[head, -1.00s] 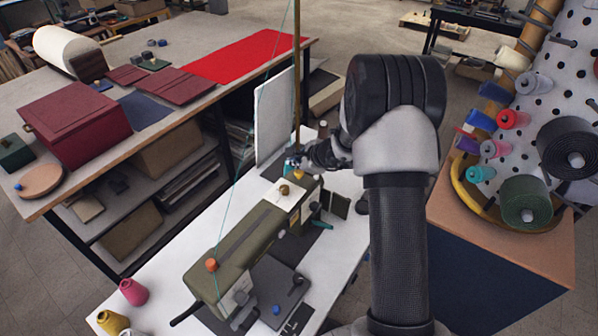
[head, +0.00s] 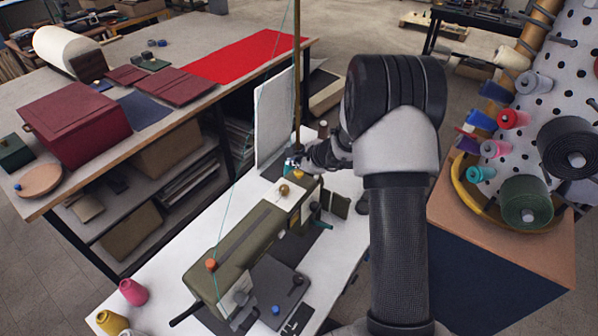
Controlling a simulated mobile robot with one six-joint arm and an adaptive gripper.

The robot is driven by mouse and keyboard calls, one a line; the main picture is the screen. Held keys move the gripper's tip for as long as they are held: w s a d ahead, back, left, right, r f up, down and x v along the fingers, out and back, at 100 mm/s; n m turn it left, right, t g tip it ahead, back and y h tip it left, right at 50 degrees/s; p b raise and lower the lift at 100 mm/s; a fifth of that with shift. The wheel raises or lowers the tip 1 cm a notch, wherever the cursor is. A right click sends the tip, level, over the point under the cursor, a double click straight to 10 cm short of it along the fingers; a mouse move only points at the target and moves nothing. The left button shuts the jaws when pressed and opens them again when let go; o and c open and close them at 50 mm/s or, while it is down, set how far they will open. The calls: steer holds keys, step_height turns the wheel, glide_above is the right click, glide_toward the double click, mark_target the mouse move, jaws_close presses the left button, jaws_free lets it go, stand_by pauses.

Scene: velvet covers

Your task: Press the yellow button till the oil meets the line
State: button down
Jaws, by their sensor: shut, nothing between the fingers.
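An olive sewing machine (head: 245,235) stands on a white table (head: 150,300). My gripper (head: 293,164) is shut and empty at the machine's far end, by the foot of an upright brown post (head: 297,80). A small yellow part (head: 289,174) shows just below the fingertips. I cannot tell whether it is the yellow button or whether the fingers touch it. Small blue and teal parts beside the fingers are too small to make out. No oil level or line can be made out.
A brass knob (head: 284,190) and an orange knob (head: 211,265) stick up from the machine. A white upright panel (head: 272,120) stands left of the post. A pegboard with spools (head: 527,200) is at right. Thread cones (head: 133,292) stand at lower left.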

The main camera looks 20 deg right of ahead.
mark_target(297, 173)
steer(key=shift+f+b, duration=1.25)
steer(key=shift+b, duration=0.35)
stand_by(0.8)
stand_by(0.3)
steer(key=shift+r+p, duration=0.9)
steer(key=shift+r, duration=0.4)
step_height(297, 173, up, 5)
steer(key=p, duration=0.3)
steer(key=shift+p, duration=0.3)
